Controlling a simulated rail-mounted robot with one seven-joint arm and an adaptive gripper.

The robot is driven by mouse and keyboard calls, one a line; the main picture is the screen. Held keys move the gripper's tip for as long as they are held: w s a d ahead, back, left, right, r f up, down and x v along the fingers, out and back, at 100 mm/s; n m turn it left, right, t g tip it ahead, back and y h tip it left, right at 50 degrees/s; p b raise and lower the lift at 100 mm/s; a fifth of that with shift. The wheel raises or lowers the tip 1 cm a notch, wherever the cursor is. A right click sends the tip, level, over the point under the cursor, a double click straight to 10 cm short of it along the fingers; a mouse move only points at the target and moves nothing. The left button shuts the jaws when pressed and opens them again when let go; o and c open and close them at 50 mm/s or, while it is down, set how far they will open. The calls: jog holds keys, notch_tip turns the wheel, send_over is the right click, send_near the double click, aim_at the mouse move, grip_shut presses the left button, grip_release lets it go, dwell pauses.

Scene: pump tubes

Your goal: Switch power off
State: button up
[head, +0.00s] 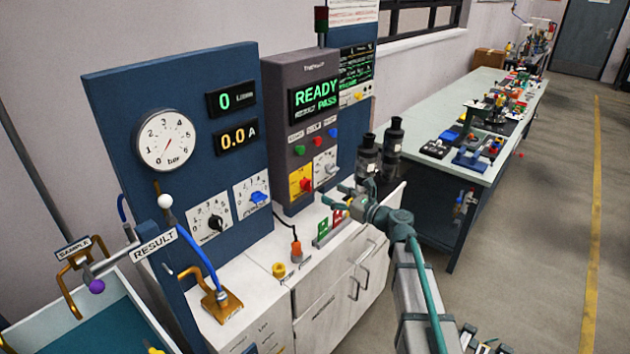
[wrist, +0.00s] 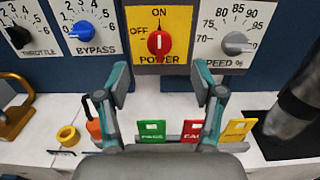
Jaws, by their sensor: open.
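The red POWER knob (wrist: 159,43) sits on a yellow plate (wrist: 178,18) marked ON at the top and OFF at the left. Its pale pointer mark stands upright, toward ON. In the head view the knob (head: 305,185) is low on the grey panel with the READY and PASS display. My gripper (wrist: 161,84) is open and empty, its two fingers spread left and right below the knob in the wrist view. In the head view my gripper (head: 336,196) is in front of the panel, apart from the knob.
A grey SPEED knob (wrist: 236,42) is right of POWER, and a blue BYPASS knob (wrist: 82,31) is left. Dark cylinders (head: 392,138) stand right of the panel. An orange-handled item (head: 296,249) lies on the white counter.

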aim_at(311, 184)
jog(key=p+x, duration=0.3)
jog(key=x, duration=0.7)
jog(key=shift+w+a+f+p, duration=0.1)
jog(key=shift+w+a+p, duration=0.1)
jog(key=shift+a+p, duration=0.15)
jog(key=c, duration=1.1)
